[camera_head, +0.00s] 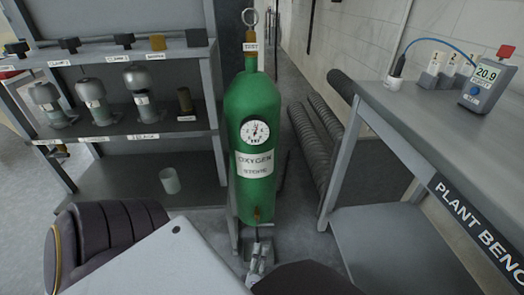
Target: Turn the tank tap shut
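A green oxygen tank (253,105) stands upright in the middle of the head view, with a round white gauge (255,132) and a white label on its front. At its top is a brass neck with a metal ring (250,17) above a small tag reading TEST. A small brass fitting (257,214) shows low on its front. I cannot tell which of these is the tap. My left gripper (258,264) appears small and grey at the bottom centre, below the low fitting; its fingers are too unclear to judge. My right gripper is not visible.
A grey shelf unit (140,190) with several jars and labelled pieces stands left of the tank; a pale cup (170,180) is on its lower shelf.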

